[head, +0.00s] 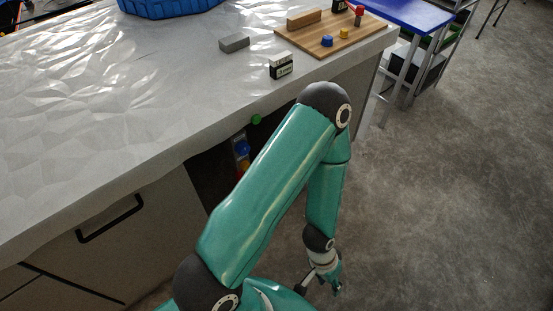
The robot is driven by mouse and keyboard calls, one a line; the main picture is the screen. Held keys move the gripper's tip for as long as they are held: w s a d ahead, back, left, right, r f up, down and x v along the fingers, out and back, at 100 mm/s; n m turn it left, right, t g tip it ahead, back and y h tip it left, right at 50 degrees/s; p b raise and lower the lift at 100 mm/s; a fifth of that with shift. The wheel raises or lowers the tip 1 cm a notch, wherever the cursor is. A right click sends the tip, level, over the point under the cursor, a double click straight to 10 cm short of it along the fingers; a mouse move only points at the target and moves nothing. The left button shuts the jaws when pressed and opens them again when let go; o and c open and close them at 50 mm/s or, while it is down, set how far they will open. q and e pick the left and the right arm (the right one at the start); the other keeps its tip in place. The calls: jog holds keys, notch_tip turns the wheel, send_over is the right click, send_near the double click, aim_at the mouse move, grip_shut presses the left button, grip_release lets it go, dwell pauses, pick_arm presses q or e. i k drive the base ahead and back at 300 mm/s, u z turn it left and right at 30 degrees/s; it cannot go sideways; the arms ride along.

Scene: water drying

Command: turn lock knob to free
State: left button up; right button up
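No part is plainly the lock knob. My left gripper (322,287) hangs low over the floor at the bottom centre, well apart from these parts. Its fingers look spread, with nothing seen between them. My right gripper is not in view.
The grey counter (100,90) holds a blue bin (165,8), a grey block (234,43), a black-and-white box (281,66) and a wooden board (300,38) with small pieces. A drawer handle (112,219) sticks out at left. The floor (450,200) at right is clear.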

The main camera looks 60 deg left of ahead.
aim_at(244, 164)
jog(key=z, duration=0.2)
jog(key=i, duration=0.8)
jog(key=u, duration=1.35)
jog(key=i, duration=0.2)
jog(key=u, duration=1.95)
jog(key=k, duration=0.9)
jog(key=u, duration=0.15)
jog(key=i, duration=0.9)
